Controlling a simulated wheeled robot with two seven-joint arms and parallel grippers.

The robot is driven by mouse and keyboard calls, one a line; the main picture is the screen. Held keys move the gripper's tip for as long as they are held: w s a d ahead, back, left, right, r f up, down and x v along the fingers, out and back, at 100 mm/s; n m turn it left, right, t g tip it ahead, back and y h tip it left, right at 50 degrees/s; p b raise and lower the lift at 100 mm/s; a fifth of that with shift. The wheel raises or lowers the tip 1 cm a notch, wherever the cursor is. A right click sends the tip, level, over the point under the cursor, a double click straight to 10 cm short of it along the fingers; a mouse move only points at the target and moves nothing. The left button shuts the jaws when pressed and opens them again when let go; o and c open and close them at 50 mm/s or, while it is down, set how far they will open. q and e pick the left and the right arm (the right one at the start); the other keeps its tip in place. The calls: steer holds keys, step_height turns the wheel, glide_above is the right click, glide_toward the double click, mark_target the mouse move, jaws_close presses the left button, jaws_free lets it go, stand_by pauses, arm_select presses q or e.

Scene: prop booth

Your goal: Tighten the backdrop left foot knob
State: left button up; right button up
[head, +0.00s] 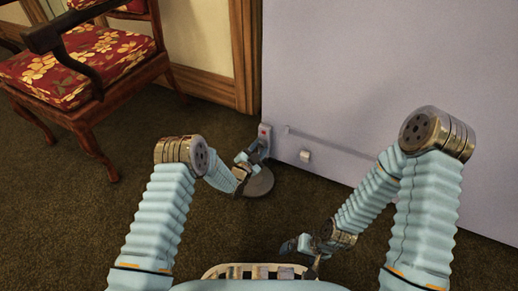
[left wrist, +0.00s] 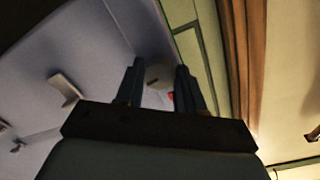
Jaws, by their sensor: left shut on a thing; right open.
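The backdrop (head: 370,75) is a large pale lavender panel standing upright. Its left foot (head: 261,184) is a grey round disc on the carpet below a grey bracket with a red mark (head: 264,131) at the panel's lower left corner. My left gripper (head: 253,153) is at this bracket and hides part of it. In the left wrist view a round pale grey knob (left wrist: 158,76) with a dark slot sits between its fingers (left wrist: 160,88), and the gripper is shut on it. My right gripper (head: 292,245) is open and empty, low over the carpet, apart from the backdrop.
A wooden armchair with a red floral seat (head: 75,65) stands at the left. A wooden door frame (head: 243,55) is behind the panel's left edge. A small white block (head: 305,156) sits on the panel's lower part. Carpet (head: 125,205) between chair and foot is clear.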

arm_select(q)
steer(key=m, duration=0.5)
steer(key=shift+m, duration=0.4)
stand_by(0.4)
steer(key=o, duration=1)
steer(key=shift+o, duration=0.2)
steer(key=p+v, duration=0.2)
steer(key=v, duration=1.1)
steer(key=shift+s+p, duration=0.4)
steer(key=shift+s, duration=0.05)
